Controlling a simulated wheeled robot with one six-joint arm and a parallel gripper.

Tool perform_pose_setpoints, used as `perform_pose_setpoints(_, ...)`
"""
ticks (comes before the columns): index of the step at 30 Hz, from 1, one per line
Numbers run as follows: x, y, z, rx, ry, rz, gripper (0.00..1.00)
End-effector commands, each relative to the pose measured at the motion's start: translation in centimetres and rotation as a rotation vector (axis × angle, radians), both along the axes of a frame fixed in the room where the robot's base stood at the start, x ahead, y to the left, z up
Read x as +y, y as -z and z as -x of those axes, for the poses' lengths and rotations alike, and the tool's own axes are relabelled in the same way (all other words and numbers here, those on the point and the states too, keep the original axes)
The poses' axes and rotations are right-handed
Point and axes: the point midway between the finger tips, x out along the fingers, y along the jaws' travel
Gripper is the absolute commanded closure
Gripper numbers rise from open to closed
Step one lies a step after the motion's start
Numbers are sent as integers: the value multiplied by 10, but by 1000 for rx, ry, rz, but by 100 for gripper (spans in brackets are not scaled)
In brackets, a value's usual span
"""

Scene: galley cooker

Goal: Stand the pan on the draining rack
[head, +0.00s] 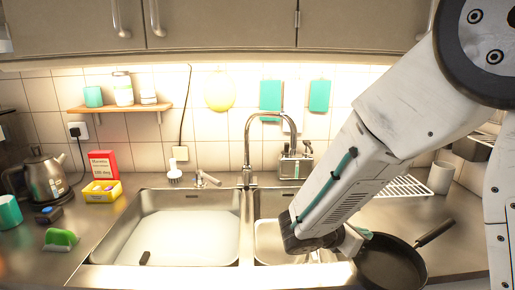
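The black frying pan (395,266) lies flat at the lower right, right of the sink, with its handle (436,232) pointing back and right. The draining rack (408,187) is a white wire rack on the counter behind the pan, partly hidden by my arm. My gripper (358,238) is low at the pan's left rim. Its fingers are small and partly hidden, so I cannot tell whether they are open or touch the pan.
A steel double sink (190,235) fills the middle, with a tall tap (247,150) behind it. A light mug (440,177) stands right of the rack.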

Motion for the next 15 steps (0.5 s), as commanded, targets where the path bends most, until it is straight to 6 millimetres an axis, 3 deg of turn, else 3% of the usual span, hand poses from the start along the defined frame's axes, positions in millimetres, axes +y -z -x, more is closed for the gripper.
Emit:
perform_pose_setpoints(6,-8,1,32,0,148,1,100)
perform_pose_setpoints(15,-11,2,47,0,217,1,100)
